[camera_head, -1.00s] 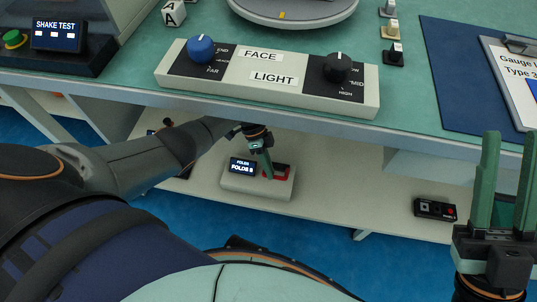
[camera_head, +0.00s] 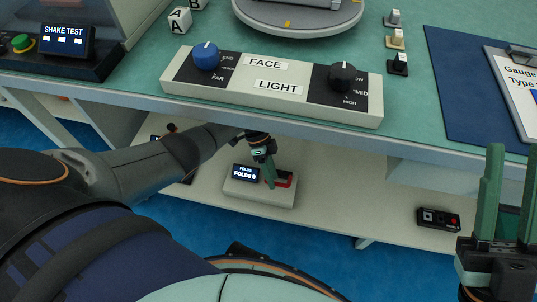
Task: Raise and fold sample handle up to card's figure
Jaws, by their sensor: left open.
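The sample fixture is a pale box (camera_head: 258,196) on the lower shelf, with a small lit display (camera_head: 245,173) reading "FOLDS" and a digit too small to be sure of. A red handle (camera_head: 285,181) sits at the right of its top, partly hidden by my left gripper (camera_head: 270,182). That gripper is open and reaches down under the table edge, its green fingers right at the handle. Whether they touch it I cannot tell. My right gripper (camera_head: 512,152) is at the right edge, fingers up, apart and empty. The card's figure is not visible.
The tabletop edge (camera_head: 285,127) overhangs the shelf. On it stand the FACE/LIGHT knob panel (camera_head: 270,86), a round turntable (camera_head: 298,17), small switches (camera_head: 397,40) and a clipboard (camera_head: 520,85). A black button box (camera_head: 438,218) lies at right on the shelf; the shelf between is clear.

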